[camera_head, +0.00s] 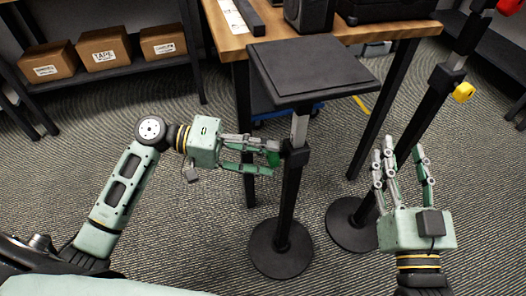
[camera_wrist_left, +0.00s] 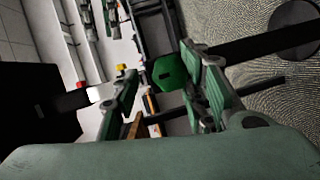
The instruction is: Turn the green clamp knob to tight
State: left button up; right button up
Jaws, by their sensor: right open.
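The green clamp knob (camera_head: 273,159) is on the collar of a black stand (camera_head: 287,200) with a silver upper post and a square top plate (camera_head: 312,70). My left gripper (camera_head: 262,155) reaches the knob from the left, with its fingers level with it. In the left wrist view the knob (camera_wrist_left: 169,72) shows between the fingertips, close to the right finger, with a gap to the left finger. The left gripper is open; contact with the right finger is unclear. My right gripper (camera_head: 404,150) is open and empty at the right, fingers pointing up, away from this stand.
A second stand with a yellow knob (camera_head: 463,92) and a red part (camera_head: 509,6) leans across the right side. A wooden table (camera_head: 240,45) stands behind. Cardboard boxes (camera_head: 104,49) sit on a shelf at the back left. Carpet around the round base (camera_head: 280,250) is clear at the left.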

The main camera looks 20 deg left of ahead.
pick_arm(q)
jog(key=shift+w+a+f, duration=0.1)
jog(key=shift+a, duration=0.05)
jog(key=v, duration=1.2)
